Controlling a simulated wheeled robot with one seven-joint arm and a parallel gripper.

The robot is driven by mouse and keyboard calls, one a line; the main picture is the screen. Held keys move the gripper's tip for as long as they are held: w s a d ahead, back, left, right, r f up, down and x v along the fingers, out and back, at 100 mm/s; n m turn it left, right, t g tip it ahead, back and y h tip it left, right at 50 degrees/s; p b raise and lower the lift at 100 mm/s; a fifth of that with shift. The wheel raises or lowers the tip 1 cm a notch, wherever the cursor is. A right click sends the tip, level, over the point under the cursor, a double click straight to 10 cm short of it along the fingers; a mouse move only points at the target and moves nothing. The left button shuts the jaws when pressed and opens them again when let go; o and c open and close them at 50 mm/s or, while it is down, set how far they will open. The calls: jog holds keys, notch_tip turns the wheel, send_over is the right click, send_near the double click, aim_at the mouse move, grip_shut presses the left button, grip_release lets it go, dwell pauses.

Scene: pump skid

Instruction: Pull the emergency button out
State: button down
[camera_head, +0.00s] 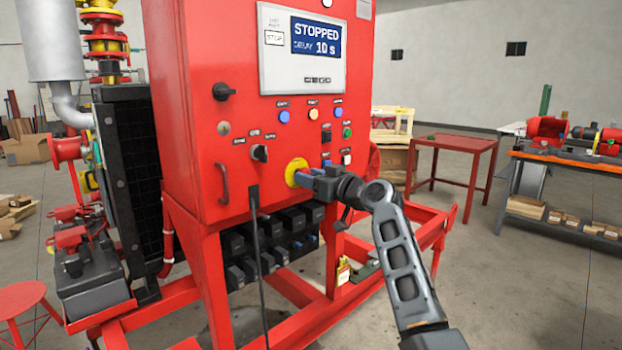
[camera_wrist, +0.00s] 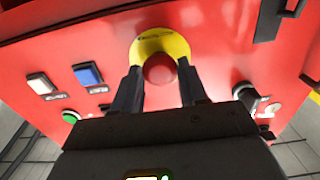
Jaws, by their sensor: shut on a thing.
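The emergency button (camera_wrist: 160,69) is a round red knob on a yellow backing disc, on the front of the red control cabinet. In the head view the yellow disc (camera_head: 295,168) shows low on the cabinet front; the red knob is hidden there by my gripper (camera_head: 306,179). In the wrist view my gripper (camera_wrist: 160,82) has one dark finger on each side of the knob and is shut on it. How far the knob stands out from the disc I cannot tell.
The red cabinet (camera_head: 205,120) has a display (camera_head: 315,38) reading STOPPED, coloured buttons, and a black rotary switch (camera_head: 260,152) left of the disc. A black cable (camera_head: 258,260) hangs below. A red table (camera_head: 455,145) and a workbench (camera_head: 570,165) stand at the right.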

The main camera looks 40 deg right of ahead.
jog(key=shift+s+f+b, duration=0.1)
jog(key=shift+s+b, duration=0.55)
jog(key=shift+b, duration=0.1)
jog(key=c, duration=0.6)
grip_release()
jog(key=shift+s, duration=0.1)
jog(key=s+b, duration=0.1)
jog(key=s, duration=0.6)
jog(key=shift+s+d, duration=0.2)
jog(key=shift+s, duration=0.15)
